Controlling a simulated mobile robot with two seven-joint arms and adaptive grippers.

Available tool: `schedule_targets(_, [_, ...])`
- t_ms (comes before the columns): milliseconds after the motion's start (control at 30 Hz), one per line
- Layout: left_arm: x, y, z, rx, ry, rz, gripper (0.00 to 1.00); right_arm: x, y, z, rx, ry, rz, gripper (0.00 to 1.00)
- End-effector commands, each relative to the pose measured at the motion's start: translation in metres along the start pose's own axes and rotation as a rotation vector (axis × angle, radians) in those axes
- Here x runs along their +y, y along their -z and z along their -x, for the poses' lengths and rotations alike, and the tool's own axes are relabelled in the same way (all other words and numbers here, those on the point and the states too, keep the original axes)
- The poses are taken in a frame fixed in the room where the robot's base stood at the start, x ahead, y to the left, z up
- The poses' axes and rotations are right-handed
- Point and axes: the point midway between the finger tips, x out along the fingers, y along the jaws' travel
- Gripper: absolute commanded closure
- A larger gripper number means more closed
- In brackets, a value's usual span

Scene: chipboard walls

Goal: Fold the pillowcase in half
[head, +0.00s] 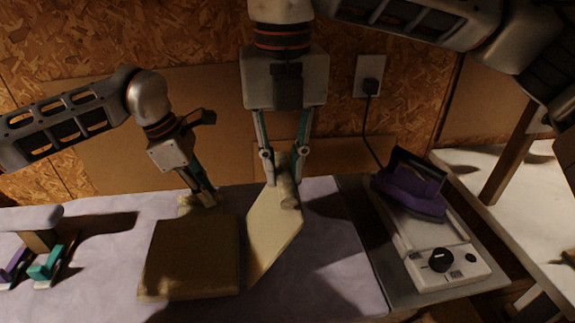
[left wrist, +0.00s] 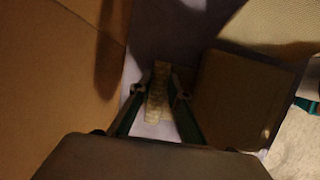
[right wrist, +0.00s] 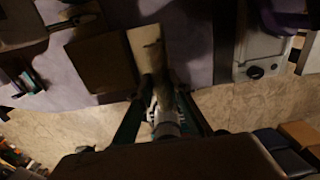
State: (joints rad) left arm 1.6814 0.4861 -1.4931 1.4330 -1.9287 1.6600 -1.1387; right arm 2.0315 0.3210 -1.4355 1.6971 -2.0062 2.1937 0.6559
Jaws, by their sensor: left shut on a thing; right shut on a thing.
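The tan pillowcase (head: 190,258) lies on the lavender-covered board. Its left half is flat and its right half (head: 272,228) is raised and tilted, hanging from my right gripper. My right gripper (head: 285,178) is shut on a bunched part of the raised half, above the board. My left gripper (head: 205,200) is low at the pillowcase's back left and shut on a small bunched piece of it, which shows between its fingers in the left wrist view (left wrist: 157,92). The right wrist view shows the flat half (right wrist: 100,62) and the raised half (right wrist: 147,48).
A purple iron (head: 410,185) stands on a white station (head: 450,262) at the right, its cord running to a wall outlet (head: 370,75). Small purple and teal items (head: 42,262) are at the left end. The board (head: 340,270) is bare between pillowcase and station. A chipboard wall stands close behind.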

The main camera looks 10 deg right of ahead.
Motion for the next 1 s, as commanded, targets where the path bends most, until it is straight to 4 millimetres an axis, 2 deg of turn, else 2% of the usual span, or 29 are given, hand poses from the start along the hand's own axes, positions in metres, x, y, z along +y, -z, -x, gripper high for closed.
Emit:
schedule_targets(200, [-0.001,-0.002,0.002,-0.004,0.001,-0.003,1.0,0.019,-0.001,0.009,-0.005,-0.001,0.002,0.94])
schedule_targets(600, [-0.001,-0.002,0.001,-0.002,0.001,-0.002,1.0,0.023,-0.001,0.011,-0.004,-0.001,0.001,0.94])
schedule_targets(900, [0.0,-0.001,0.001,-0.002,0.0,-0.001,1.0,0.046,0.0,0.017,-0.003,0.0,0.002,0.94])
schedule_targets(1000, [0.0,-0.001,0.001,-0.002,0.0,-0.002,1.0,0.049,0.0,0.017,-0.001,0.0,0.001,0.94])
